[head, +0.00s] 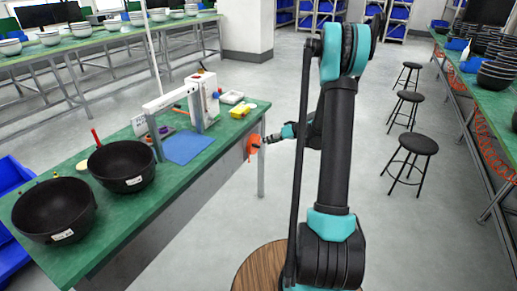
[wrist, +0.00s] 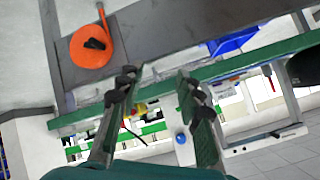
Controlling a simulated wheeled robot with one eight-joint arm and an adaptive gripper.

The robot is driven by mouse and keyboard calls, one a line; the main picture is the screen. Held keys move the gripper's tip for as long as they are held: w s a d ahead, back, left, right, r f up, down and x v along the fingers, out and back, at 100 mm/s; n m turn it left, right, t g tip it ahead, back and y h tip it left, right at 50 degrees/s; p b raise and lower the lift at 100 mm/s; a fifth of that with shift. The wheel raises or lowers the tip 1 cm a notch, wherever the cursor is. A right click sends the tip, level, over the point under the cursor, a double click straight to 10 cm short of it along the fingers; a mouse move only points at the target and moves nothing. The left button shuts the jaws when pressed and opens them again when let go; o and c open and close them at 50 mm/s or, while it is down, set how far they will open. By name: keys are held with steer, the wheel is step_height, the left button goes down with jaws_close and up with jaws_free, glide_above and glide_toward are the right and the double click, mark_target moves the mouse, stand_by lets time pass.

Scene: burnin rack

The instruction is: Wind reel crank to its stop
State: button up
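The orange reel (head: 253,144) is mounted at the right end of the green bench, below the tabletop. In the wrist view the round orange reel (wrist: 86,52) shows at the upper left, with a black crank (wrist: 95,44) on its face. My gripper (wrist: 157,75) is open, and nothing shows between its two fingers. The reel and crank lie up and left of the fingertips, apart from them. In the head view my gripper (head: 272,138) is just right of the reel, and its fingers are too small to read there.
The green bench (head: 190,195) holds two black bowls (head: 122,166), a blue mat (head: 184,147) and a white press-like stand (head: 203,100). A bench leg (head: 261,172) stands beside the reel. Black stools (head: 419,144) stand to the right. Floor between is clear.

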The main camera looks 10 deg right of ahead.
steer(key=w+d+f+n+t+y, duration=0.2)
steer(key=w+d+f+y, duration=0.1)
steer(key=w+d+f, duration=0.45)
steer(key=n+t+y, duration=0.2)
steer(key=t+y, duration=0.1)
glide_toward(259, 147)
steer(key=x, duration=1)
steer(key=shift+w+f, duration=0.3)
steer(key=shift+w, duration=0.15)
jaws_close()
